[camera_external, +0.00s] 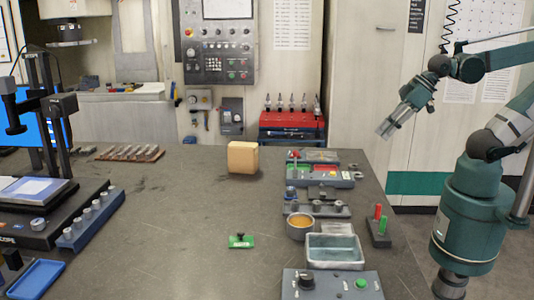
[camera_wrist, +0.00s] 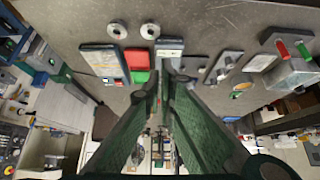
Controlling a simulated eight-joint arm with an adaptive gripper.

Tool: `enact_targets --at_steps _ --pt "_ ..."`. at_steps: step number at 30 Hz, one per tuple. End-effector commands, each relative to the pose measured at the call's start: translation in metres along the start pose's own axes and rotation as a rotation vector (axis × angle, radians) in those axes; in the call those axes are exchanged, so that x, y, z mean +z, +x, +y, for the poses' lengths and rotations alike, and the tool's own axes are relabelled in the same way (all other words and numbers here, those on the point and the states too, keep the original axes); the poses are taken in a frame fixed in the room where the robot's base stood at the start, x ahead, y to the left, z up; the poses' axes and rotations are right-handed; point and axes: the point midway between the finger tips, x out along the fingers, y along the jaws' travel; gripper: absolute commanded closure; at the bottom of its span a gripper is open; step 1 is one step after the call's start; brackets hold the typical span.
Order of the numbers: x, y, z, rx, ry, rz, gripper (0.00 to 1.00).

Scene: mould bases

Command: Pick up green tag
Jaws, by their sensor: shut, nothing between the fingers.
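The green tag (camera_external: 240,241) lies flat on the grey table toward the front in the external view, left of the metal tray. It has a small dark part on top and a pale patch. My gripper (camera_external: 384,131) is raised off the table's right side, well above and to the right of the tag, and apart from it. In the wrist view, my gripper's two green fingers (camera_wrist: 163,88) come together at the tips with nothing between them. I cannot make out the green tag in the wrist view.
A tan block (camera_external: 242,158) stands mid-table. To the right are a metal tray (camera_external: 334,266), a bowl of orange contents (camera_external: 300,234), red and green pegs on a stand (camera_external: 379,238), and a button box (camera_external: 340,288). Table around the tag's left is clear.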

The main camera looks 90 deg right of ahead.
Motion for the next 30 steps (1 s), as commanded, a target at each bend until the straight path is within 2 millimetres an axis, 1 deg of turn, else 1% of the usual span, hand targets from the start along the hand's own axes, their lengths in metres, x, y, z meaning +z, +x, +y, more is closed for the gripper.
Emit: enact_targets --at_steps 1,3,6,15,20,26,30 --pt "0.0 0.0 0.0 0.0 0.0 0.0 0.91" --pt "0.0 0.0 0.0 0.0 0.0 0.0 0.82" --pt "0.0 0.0 0.0 0.0 0.0 0.0 0.7" --pt "0.0 0.0 0.0 0.0 -0.001 0.0 0.7" --pt "-0.005 -0.001 -0.002 -0.002 -0.011 -0.005 0.7" --pt "-0.026 -0.003 -0.007 -0.01 -0.05 -0.022 0.7" --pt "-0.048 -0.004 -0.014 -0.019 -0.095 -0.044 0.7"
